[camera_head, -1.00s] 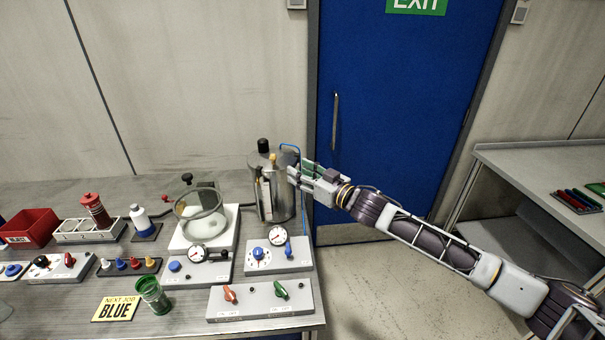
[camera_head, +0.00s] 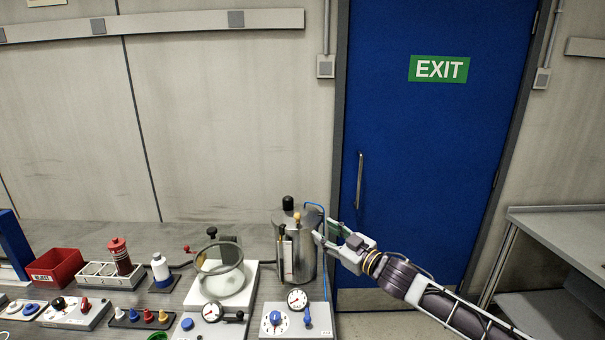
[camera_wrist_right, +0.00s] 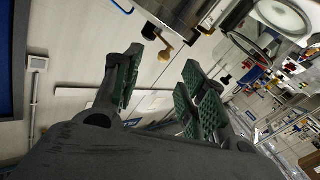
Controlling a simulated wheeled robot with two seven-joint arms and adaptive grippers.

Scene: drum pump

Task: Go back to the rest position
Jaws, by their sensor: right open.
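My right gripper (camera_head: 326,237) is open and empty. In the head view it is in front of the right side of the steel drum (camera_head: 304,255), at the right end of the bench; I cannot tell whether they touch. In the right wrist view the two green-padded fingers of the right gripper (camera_wrist_right: 160,92) are spread apart with nothing between them. A brass-coloured fitting (camera_wrist_right: 165,52) on the drum shows just beyond the fingers. My left gripper is in neither view.
The bench holds a glass chamber (camera_head: 221,271), a gauge panel with a blue knob (camera_head: 275,317), a red reject bin (camera_head: 55,267), a rack (camera_head: 97,277) and a white bottle (camera_head: 160,268). A blue exit door (camera_head: 425,150) stands behind my right arm. Another bench (camera_head: 560,235) is at the right.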

